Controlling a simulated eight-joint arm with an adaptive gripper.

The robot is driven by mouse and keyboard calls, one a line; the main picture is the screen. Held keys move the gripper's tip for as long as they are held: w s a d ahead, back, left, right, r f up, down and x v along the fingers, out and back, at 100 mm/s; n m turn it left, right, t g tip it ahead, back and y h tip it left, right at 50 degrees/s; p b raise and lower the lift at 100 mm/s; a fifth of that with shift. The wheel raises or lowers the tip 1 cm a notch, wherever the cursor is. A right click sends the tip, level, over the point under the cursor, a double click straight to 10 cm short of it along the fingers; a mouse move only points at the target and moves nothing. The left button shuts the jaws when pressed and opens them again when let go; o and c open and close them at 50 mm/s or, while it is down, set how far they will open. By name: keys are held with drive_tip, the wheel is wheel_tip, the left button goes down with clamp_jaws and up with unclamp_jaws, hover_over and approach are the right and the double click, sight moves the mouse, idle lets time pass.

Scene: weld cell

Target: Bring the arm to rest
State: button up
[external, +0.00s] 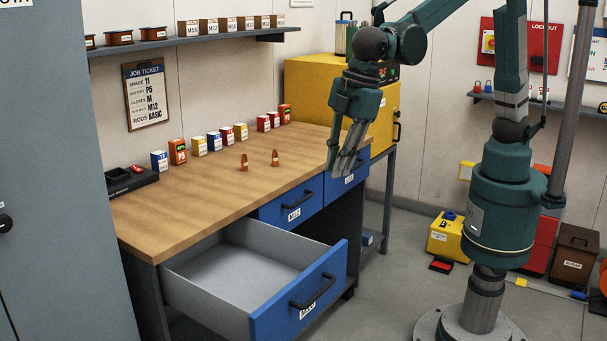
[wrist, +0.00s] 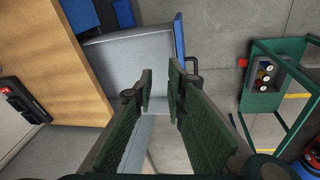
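My gripper (external: 343,172) hangs pointing down near the right front edge of the workbench, in front of the yellow cabinet (external: 310,84). In the wrist view my gripper (wrist: 160,75) shows its two green fingers with a gap between the tips. Nothing is seen held between them. The arm is bent, with its forearm reaching from the upper right of the external view. The lower bench drawer (external: 245,262) is pulled out and looks empty; it also shows in the wrist view (wrist: 112,52).
The wooden bench top (external: 225,190) carries a row of small boxes (external: 228,135), two small orange-brown pieces (external: 260,161) and a black tray (external: 128,180). A shelf (external: 200,40) hangs above. The open drawer juts into the floor space. A green frame (wrist: 275,85) stands right in the wrist view.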

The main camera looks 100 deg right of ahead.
drive_tip(key=s+d+r+m+t, duration=0.15)
drive_tip(key=s+d+r, duration=0.25)
drive_tip(key=s+d, duration=0.4)
drive_tip(key=s+d+r+m+t, duration=0.1)
drive_tip(key=s+d+r+m, duration=0.15)
drive_tip(key=s+d, duration=0.65)
drive_tip(key=s+d+f+m+t, duration=0.2)
drive_tip(key=s+d+f, duration=0.2)
drive_tip(key=s+d, duration=0.9)
drive_tip(key=s, duration=0.3)
drive_tip(key=shift+d+m, duration=0.35)
drive_tip(key=shift+m, duration=0.05)
